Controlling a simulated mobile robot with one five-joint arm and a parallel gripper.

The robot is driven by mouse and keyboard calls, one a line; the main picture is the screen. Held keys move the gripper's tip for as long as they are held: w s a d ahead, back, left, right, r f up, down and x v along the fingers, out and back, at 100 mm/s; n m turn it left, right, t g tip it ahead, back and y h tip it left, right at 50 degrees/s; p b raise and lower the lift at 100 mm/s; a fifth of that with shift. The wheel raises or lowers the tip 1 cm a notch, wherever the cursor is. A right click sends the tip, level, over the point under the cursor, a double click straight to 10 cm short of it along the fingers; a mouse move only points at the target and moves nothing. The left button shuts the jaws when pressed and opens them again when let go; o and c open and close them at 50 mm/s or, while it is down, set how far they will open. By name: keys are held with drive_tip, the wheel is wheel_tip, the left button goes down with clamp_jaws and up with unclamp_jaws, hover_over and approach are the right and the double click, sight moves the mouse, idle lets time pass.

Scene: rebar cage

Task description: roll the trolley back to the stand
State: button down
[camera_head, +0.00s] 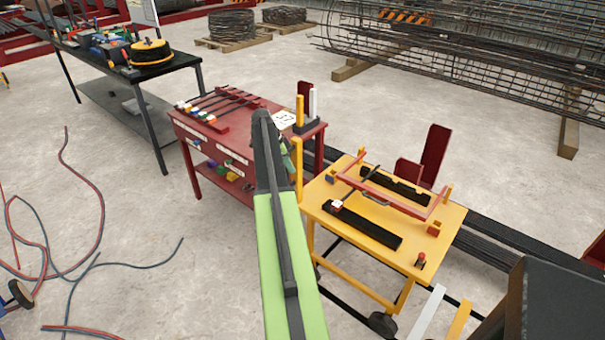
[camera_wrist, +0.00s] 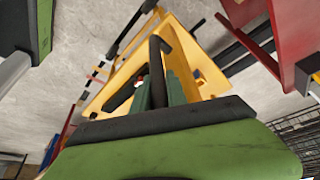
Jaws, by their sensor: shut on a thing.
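The yellow trolley (camera_head: 447,222) stands right of centre in the head view, on dark wheels. A red frame and black blocks lie on its top. Its yellow upright handle (camera_head: 297,165) rises at its left end. My gripper (camera_head: 289,152) is at this handle, shut on it, partly hidden behind my green arm. In the wrist view my gripper's fingers (camera_wrist: 160,88) close in front of the yellow trolley frame (camera_wrist: 118,80); the exact contact is hidden. A red stand-like table (camera_head: 215,135) with tools on top is just left of the trolley. I cannot tell whether they touch.
Dark rails or bars (camera_head: 500,237) run along the floor behind the trolley. A black workbench (camera_head: 120,75) with a cable reel stands at the back left. Red and dark hoses (camera_head: 85,190) lie on the left floor. A rebar cage (camera_head: 470,50) fills the back right.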

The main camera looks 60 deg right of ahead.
drive_tip(key=shift+w+d, duration=0.15)
drive_tip(key=shift+w, duration=1)
drive_tip(key=shift+w+d, duration=0.1)
drive_tip(key=shift+w, duration=1.05)
drive_tip(key=c, duration=1.6)
unclamp_jaws()
drive_tip(key=shift+w, duration=0.15)
drive_tip(key=shift+d, duration=0.1)
drive_tip(key=p+v, duration=1.6)
drive_tip(key=v, duration=0.1)
drive_tip(key=shift+r, duration=0.15)
